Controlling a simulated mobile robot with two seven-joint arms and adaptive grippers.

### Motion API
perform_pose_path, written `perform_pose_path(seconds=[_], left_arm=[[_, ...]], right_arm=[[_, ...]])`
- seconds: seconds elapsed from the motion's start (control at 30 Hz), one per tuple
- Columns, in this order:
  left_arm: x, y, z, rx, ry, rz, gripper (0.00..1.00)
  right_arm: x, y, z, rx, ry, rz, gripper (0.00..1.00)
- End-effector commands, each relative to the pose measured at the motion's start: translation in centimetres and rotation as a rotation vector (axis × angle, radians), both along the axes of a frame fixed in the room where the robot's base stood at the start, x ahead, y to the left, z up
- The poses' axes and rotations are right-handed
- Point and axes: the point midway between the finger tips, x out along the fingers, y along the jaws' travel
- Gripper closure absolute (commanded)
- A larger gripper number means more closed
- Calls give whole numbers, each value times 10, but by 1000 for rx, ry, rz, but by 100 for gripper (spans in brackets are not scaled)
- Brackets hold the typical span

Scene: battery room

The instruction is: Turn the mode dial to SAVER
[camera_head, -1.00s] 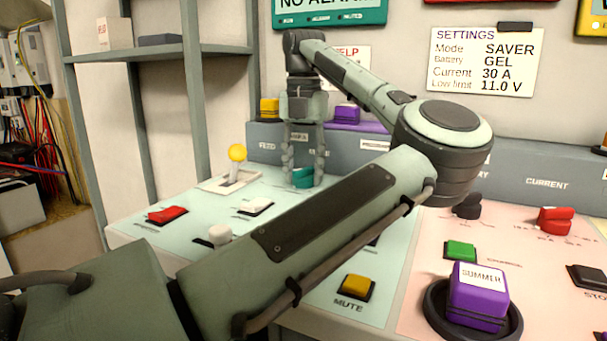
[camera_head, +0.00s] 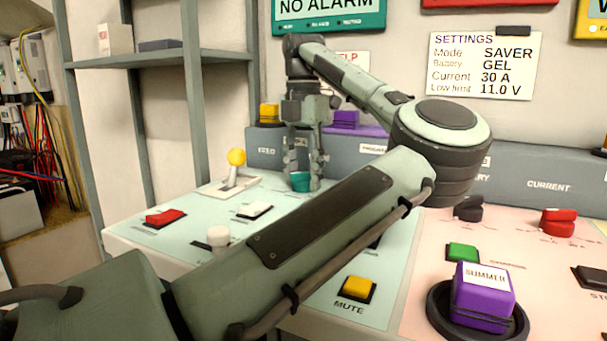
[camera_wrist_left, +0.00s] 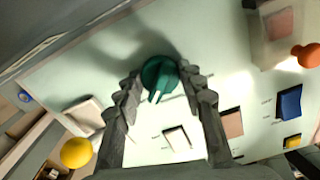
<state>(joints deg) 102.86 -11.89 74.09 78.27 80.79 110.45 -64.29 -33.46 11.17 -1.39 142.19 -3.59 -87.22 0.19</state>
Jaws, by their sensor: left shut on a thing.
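A teal dial (camera_head: 300,182) stands on the pale green panel at the back, partly hidden by my left gripper's fingers. Its own label is not readable. My left gripper (camera_head: 302,168) points down over it, with a finger on each side, shut on it. In the left wrist view the dial (camera_wrist_left: 158,73) sits between the fingertips, and its white pointer mark faces the bottom of the picture. A settings card (camera_head: 484,64) on the wall reads Mode SAVER. My right gripper is not in view.
A yellow-ball lever (camera_head: 236,158) stands left of the dial. A white rocker (camera_head: 254,210) and a red rocker (camera_head: 166,216) are in front. A purple SUMMER block (camera_head: 482,295) sits in a dark ring at right. My left arm crosses above the panel.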

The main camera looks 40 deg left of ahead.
Motion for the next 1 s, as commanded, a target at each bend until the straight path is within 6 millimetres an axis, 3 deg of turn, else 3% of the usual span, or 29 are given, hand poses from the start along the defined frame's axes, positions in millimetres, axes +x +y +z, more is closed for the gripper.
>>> perform_pose_path(seconds=[0.2, 0.23, 0.37, 0.73, 0.87, 1.0], left_arm=[[1, 0, 1, 2, -3, -3, 90], [1, 0, 1, 2, -3, -3, 58], [0, 0, 1, 2, -2, -2, 42], [0, 0, 5, 1, -2, -1, 40], [1, 1, 22, 2, -4, -2, 40], [0, 1, 52, 2, -5, -1, 40]], right_arm=[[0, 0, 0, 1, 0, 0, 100], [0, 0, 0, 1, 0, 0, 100], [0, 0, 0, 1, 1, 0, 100], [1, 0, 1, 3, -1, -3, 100], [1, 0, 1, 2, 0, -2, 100], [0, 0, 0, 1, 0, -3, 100]])
